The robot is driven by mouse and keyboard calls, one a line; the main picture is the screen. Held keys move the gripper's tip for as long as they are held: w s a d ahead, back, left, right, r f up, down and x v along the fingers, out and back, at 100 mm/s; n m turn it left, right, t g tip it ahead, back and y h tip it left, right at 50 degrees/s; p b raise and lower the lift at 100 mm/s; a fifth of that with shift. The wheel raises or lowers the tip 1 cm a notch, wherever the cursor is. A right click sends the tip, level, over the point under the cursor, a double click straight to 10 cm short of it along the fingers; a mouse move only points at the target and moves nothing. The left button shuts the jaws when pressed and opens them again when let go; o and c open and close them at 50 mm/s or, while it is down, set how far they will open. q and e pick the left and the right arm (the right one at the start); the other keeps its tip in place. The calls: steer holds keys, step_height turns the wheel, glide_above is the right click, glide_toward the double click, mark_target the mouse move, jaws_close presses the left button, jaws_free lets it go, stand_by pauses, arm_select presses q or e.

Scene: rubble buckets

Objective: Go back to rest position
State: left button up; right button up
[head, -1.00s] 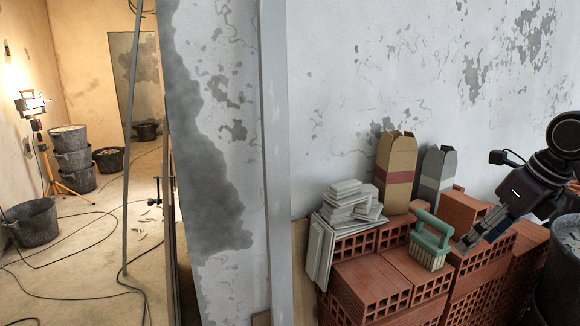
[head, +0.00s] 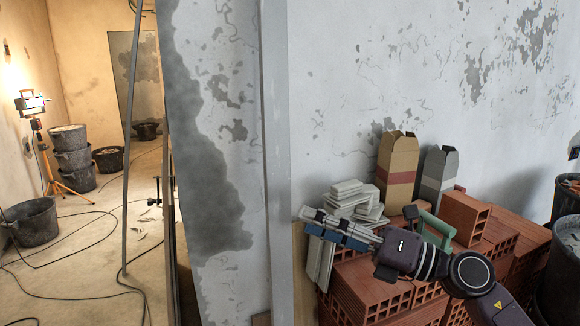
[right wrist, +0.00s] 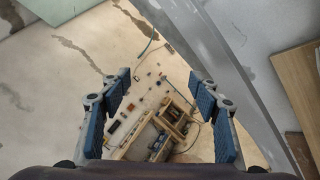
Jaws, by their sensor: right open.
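My right gripper (head: 328,228) reaches in from the right in the head view and points left. It is in front of the brick stack and the pale tile pieces. In the right wrist view its two blue-padded fingers (right wrist: 160,115) stand wide apart with nothing between them. Below them that view shows the floor with a wooden frame and scattered small items (right wrist: 170,118). My left gripper is in neither view.
Red hollow bricks (head: 372,288) are stacked at the right, with tile pieces (head: 350,195), a green brush (head: 437,228), a brown carton (head: 396,170) and a grey carton (head: 437,172) on top. A grey post (head: 277,160) stands left of them. Dark buckets (head: 565,255) stand far right.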

steer(key=w+d+f+m+t+h, duration=0.1)
steer(key=d+m+t+h, duration=0.3)
steer(key=m+t, duration=0.45)
steer(key=w+d+f+m+t+h, duration=0.1)
steer(key=d+m+t+h, duration=0.35)
steer(key=m, duration=0.65)
steer(key=s+d+f+m+g+h, duration=0.3)
steer(key=d+f+m+h, duration=0.3)
steer(key=f, duration=0.4)
steer(key=s+d+f+m+g+h, duration=0.2)
steer(key=d+f+m+h, duration=0.25)
steer(key=f+m, duration=0.45)
steer(key=s+f+m+g, duration=0.2)
steer(key=s+f+g, duration=0.4)
steer(key=s+f, duration=0.7)
steer(key=s+a+f+m+g+y, duration=0.1)
steer(key=s+a+f+g, duration=0.2)
steer(key=s, duration=0.5)
steer(key=s+f+g, duration=0.4)
steer(key=s+f, duration=0.1)
steer(key=s, duration=0.3)
step_height(320, 180, down, 30)
steer(key=s+b, duration=0.2)
steer(key=s+d+f+g+b, duration=0.1)
steer(key=s+d+f+g, duration=0.1)
steer(key=s+f, duration=1.4)
steer(key=shift+d, duration=0.4)
